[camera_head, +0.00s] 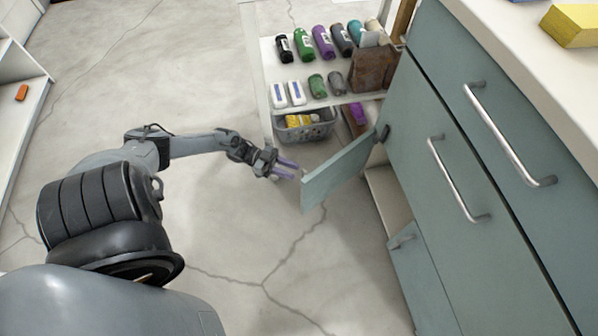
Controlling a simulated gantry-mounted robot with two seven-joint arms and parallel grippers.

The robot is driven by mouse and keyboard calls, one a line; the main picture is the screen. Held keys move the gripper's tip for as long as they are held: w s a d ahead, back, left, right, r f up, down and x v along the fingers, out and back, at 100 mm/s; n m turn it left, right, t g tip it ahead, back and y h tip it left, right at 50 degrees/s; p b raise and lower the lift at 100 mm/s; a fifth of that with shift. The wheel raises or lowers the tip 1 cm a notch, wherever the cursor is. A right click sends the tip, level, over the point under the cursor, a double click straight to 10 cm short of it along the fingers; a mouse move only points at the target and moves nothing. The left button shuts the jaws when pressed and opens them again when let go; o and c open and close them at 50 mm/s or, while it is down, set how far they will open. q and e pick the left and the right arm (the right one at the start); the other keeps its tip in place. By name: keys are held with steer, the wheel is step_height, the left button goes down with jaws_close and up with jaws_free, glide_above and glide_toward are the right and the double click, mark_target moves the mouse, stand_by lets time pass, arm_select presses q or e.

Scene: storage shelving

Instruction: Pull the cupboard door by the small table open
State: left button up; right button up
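A grey-green cupboard door (338,172) stands swung out from the front of the cupboard (405,135), low down beside the white shelf unit. A dark hinge or fitting shows at its right end, near the cupboard. My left gripper (296,172) is just left of the door's free edge. Its two purple-grey fingers look a little apart, with nothing seen between them. I cannot tell whether the fingertips touch the door. My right gripper is not in view. The inside of the cupboard is mostly hidden behind the door.
A white shelf unit (336,103) with bottles, small boxes and a grey basket (306,127) stands behind the door. More cupboard fronts with metal handles (458,180) fill the right side, and a lower door (420,275) is below. The cracked floor (240,245) in the middle is clear.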

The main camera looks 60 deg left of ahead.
arm_select(q)
steer(key=shift+v, duration=2.95)
